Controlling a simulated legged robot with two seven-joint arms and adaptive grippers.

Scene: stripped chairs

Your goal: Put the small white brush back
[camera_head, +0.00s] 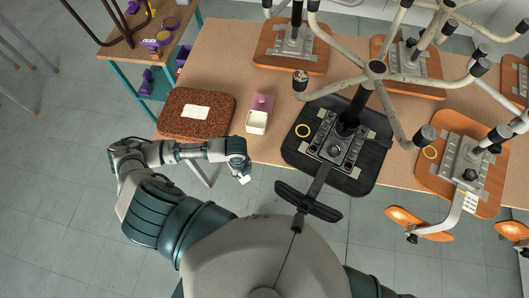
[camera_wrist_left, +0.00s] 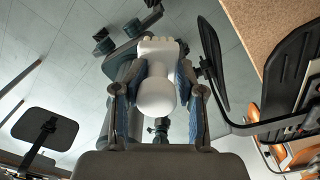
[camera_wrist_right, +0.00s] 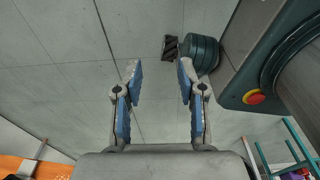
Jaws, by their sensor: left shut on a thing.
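The small white brush (camera_wrist_left: 157,95) is between the blue-padded fingers of my left gripper (camera_wrist_left: 159,74), with its pale bristle end pointing away from the palm. In the head view, the brush (camera_head: 244,179) shows only as a small white tip under my left gripper (camera_head: 241,172). The gripper is held in front of the table edge, over the floor. My right gripper (camera_wrist_right: 160,80) is open and empty over the grey floor in the right wrist view. It is not seen in the head view.
Several orange chair parts stand right and behind. A side shelf (camera_head: 185,40) holds purple items.

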